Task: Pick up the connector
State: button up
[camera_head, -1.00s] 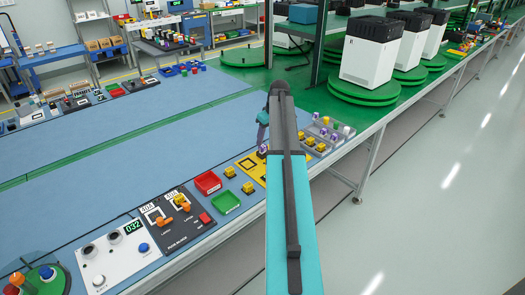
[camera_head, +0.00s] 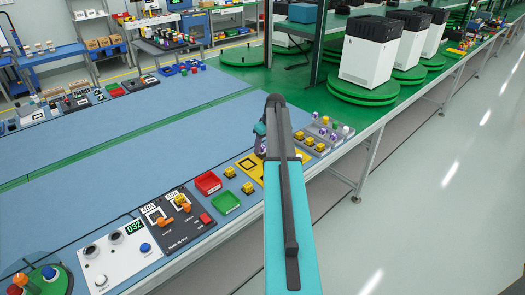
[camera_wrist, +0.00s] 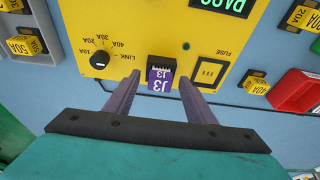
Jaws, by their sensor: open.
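A purple connector (camera_wrist: 159,78) marked J3 stands with its black socket end on a yellow panel (camera_wrist: 115,22) in the wrist view. My gripper (camera_wrist: 160,82) is open, with one purple finger on each side of the connector and a visible gap to each. In the head view my gripper (camera_head: 261,143) is low over the yellow panel (camera_head: 245,162), partly behind my arm. The connector on the panel is hidden there.
The panel carries a black knob (camera_wrist: 99,59) and a fuse slot (camera_wrist: 209,72) beside the connector. Yellow fuses (camera_wrist: 254,83) and a red bin (camera_wrist: 293,92) lie to the right. A grey tray (camera_head: 334,147) holds several purple and yellow parts.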

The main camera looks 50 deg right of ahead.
aim_at(264, 147)
jog(key=c, duration=1.2)
jog(key=shift+r, duration=0.1)
jog(key=shift+r+b, duration=0.45)
jog(key=shift+r, duration=0.9)
jog(key=shift+s+r, duration=0.1)
jog(key=shift+r, duration=0.2)
jog(key=s+a+r+b, duration=0.1)
jog(key=s+b, duration=0.1)
jog(key=s, duration=1.3)
jog(key=shift+s+a+r+b, duration=0.25)
jog(key=shift+s+a+b, duration=0.1)
jog(key=shift+a+b, duration=0.05)
